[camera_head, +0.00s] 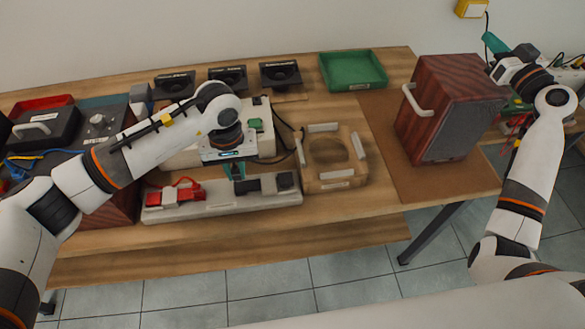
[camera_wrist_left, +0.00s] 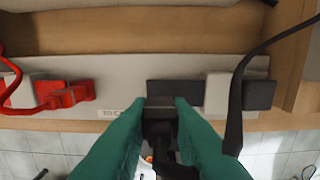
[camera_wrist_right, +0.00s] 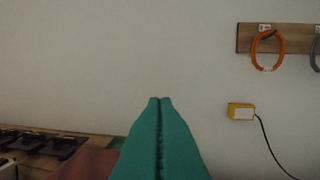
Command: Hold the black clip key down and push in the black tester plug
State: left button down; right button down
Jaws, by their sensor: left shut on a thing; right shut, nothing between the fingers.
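The black clip (camera_head: 288,181) sits at the right of a pale board, with a grey-white key (camera_wrist_left: 217,93) between its black parts. My left gripper (camera_head: 236,172) points down at the clip's left end. In the left wrist view, the teal fingers are shut on the black tester plug (camera_wrist_left: 160,122), whose far end is at or very close to the clip's left black part (camera_wrist_left: 178,92); I cannot tell how deep it sits. No finger touches the key. My right gripper (camera_head: 491,42) is shut and empty, raised by the wooden speaker (camera_head: 440,105), facing the wall.
A red clip (camera_head: 175,194) with a red lead sits on the same pale board (camera_head: 220,207). A black cable (camera_wrist_left: 238,95) crosses beside the key. A wooden frame (camera_head: 335,160) stands right of the board, a green tray (camera_head: 352,70) behind. A yellow wall box (camera_wrist_right: 241,111) is in the right wrist view.

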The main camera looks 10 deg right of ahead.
jog(key=w+a+f+n+g+y, duration=0.15)
jog(key=a+n+g+y, duration=0.3)
jog(key=a, duration=0.65)
jog(key=s+a+f+n+g+y, duration=0.1)
jog(key=a+f+n+g+y, duration=0.3)
jog(key=a, duration=0.8)
jog(key=s+a+f+n+g, duration=0.3)
jog(key=s+a+n+g, duration=0.1)
jog(key=a, duration=0.3)
jog(key=s+a+f+n+g+h, duration=0.1)
jog(key=s+a+f+n+g, duration=0.2)
jog(key=s+a+g, duration=0.3)
jog(key=a+n, duration=0.1)
jog(key=a, duration=0.1)
jog(key=shift+s+a+f, duration=0.3)
jog(key=shift+s+f, duration=0.05)
jog(key=shift+f, duration=0.05)
jog(key=shift+f+h, duration=0.1)
jog(key=shift+h, duration=0.15)
send_over(280, 179)
jog(key=d, duration=0.3)
jog(key=f, duration=0.7)
jog(key=shift+a+f, duration=0.1)
jog(key=shift+a, duration=0.1)
notch_tip(280, 179, down, 2)
jog(key=shift+d+f, duration=0.15)
jog(key=shift+f, duration=0.75)
